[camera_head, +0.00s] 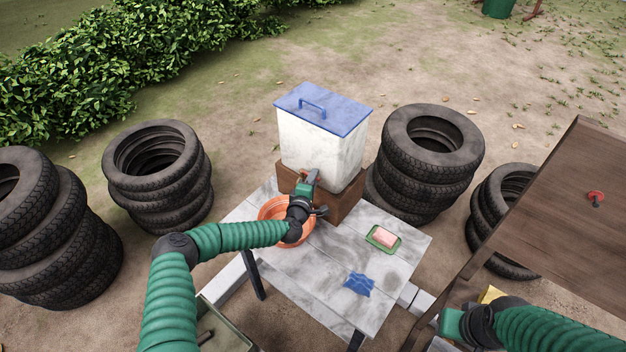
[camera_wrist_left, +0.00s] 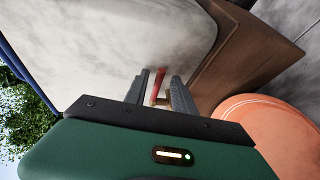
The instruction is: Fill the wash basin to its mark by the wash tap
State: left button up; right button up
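A white water tank with a blue lid (camera_head: 322,152) stands on a brown wooden block (camera_head: 345,205) on the grey table. The orange wash basin (camera_head: 270,208) sits on the table in front of the tank, partly hidden by my left arm. Its inside, mark and water level are hidden. My left gripper (camera_head: 312,178) is at the tank's lower front, by the wash tap. In the left wrist view the red tap handle (camera_wrist_left: 159,82) shows between the two open fingers (camera_wrist_left: 165,95). My right gripper (camera_head: 445,322) is at the bottom right, its fingers not clearly seen.
The grey table (camera_head: 330,270) also carries a pink soap on a green dish (camera_head: 383,238) and a blue cloth (camera_head: 359,284). Tire stacks (camera_head: 160,170) stand around it. A brown wooden board (camera_head: 560,220) with a red knob (camera_head: 596,197) rises at right.

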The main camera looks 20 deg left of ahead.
pick_arm(q)
jog(key=shift+c, duration=1.3)
jog(key=shift+d, duration=0.1)
grip_shut()
jog(key=shift+d, duration=0.1)
